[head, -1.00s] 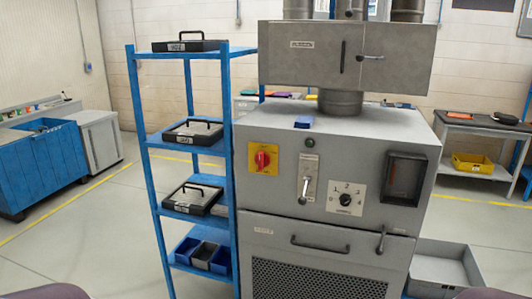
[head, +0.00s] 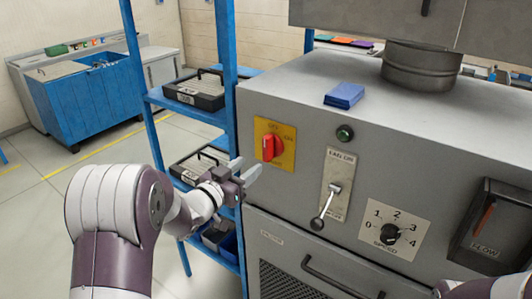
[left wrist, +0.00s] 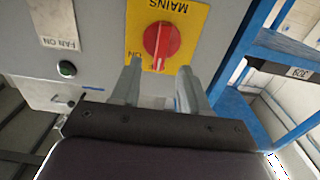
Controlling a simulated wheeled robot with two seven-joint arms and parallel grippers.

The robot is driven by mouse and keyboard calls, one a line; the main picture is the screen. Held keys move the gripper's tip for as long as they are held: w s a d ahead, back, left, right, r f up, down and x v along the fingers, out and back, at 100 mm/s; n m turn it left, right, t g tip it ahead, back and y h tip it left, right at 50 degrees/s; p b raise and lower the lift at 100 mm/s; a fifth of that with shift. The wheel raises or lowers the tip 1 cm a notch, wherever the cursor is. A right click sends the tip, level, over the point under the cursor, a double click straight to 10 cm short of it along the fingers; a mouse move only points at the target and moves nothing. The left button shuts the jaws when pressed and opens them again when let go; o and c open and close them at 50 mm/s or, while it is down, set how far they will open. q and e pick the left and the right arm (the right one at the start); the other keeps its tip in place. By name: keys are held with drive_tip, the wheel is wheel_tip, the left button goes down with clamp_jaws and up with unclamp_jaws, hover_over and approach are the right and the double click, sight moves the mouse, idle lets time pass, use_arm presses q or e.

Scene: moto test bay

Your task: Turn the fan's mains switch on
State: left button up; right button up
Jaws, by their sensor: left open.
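The mains switch (head: 272,147) is a red rotary handle on a yellow plate (head: 288,158) on the grey cabinet's front. Its handle stands roughly upright, towards the top of the plate. My left gripper (head: 245,168) is open and empty, just left of and below the switch in the head view. In the left wrist view, its two fingers (left wrist: 160,70) stand apart and point at the red switch (left wrist: 161,41), which appears upside down between and beyond the tips. I see no contact. My right gripper is out of view; only a bit of my right arm shows at the lower right.
A fan lever (head: 327,205), a green button (head: 344,133) and a speed dial (head: 390,234) sit right of the switch. A blue block (head: 344,95) lies on the cabinet top.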

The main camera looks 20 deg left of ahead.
sight(265, 152)
use_arm(q)
drive_tip(key=p+x, duration=0.2)
drive_tip(key=x, duration=0.6)
drive_tip(key=shift+w+f, duration=0.1)
drive_tip(key=shift+w, duration=0.25)
drive_tip(key=shift+s, duration=0.15)
drive_tip(key=shift+a, duration=0.1)
drive_tip(key=shift+c, duration=0.3)
clamp_jaws()
